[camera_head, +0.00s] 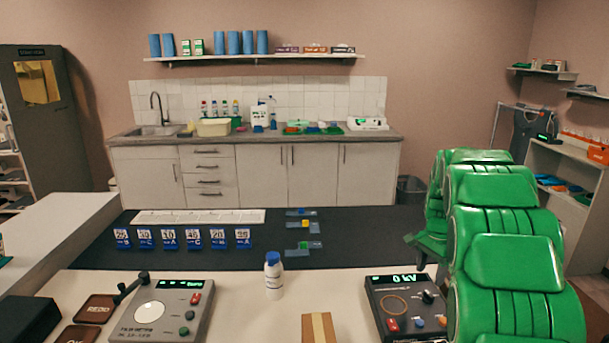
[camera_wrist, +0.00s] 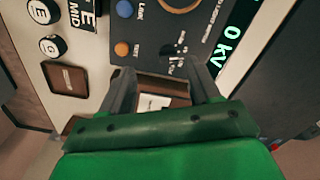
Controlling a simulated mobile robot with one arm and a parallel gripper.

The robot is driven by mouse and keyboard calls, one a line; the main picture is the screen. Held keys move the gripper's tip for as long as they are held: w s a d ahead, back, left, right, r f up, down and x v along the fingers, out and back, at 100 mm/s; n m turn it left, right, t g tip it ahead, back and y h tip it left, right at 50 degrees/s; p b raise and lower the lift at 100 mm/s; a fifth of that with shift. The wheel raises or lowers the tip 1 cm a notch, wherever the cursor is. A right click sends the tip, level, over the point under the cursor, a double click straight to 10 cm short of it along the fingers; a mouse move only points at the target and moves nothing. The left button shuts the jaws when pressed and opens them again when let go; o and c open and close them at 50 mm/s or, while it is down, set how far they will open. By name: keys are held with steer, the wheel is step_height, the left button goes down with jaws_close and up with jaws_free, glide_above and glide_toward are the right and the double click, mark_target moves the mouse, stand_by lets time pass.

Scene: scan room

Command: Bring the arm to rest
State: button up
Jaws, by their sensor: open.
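My green arm (camera_head: 505,240) fills the right side of the head view, raised beside the dark control box with the "0 kV" display (camera_head: 400,305). In the wrist view my gripper (camera_wrist: 163,78) is open, its two grey fingers apart with nothing held between them. The same control box (camera_wrist: 165,35) is behind the fingertips, with its knobs and display in view. I cannot tell how far the fingertips are from it.
A white bottle (camera_head: 273,277), a grey meter box (camera_head: 160,310) and a brown block (camera_head: 318,328) stand on the near table. Several blue-labelled cards (camera_head: 168,240) stand on the black mat (camera_head: 360,243). A counter (camera_head: 255,145) runs along the back wall.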

steer(key=s+a+r+n, duration=0.3)
steer(key=s+a+r, duration=0.2)
steer(key=s+a, duration=0.45)
steer(key=s+a+r+n, duration=0.3)
steer(key=s+a+r, duration=0.25)
steer(key=s, duration=0.65)
steer(key=s+a+f+n, duration=0.1)
steer(key=s+a+n, duration=0.2)
steer(key=s, duration=0.9)
steer(key=s+a+n+g, duration=0.1)
steer(key=s+a+n, duration=0.3)
steer(key=s, duration=0.8)
steer(key=shift+a+f+g, duration=0.3)
steer(key=shift+a+f, duration=0.05)
steer(key=shift+a, duration=0.2)
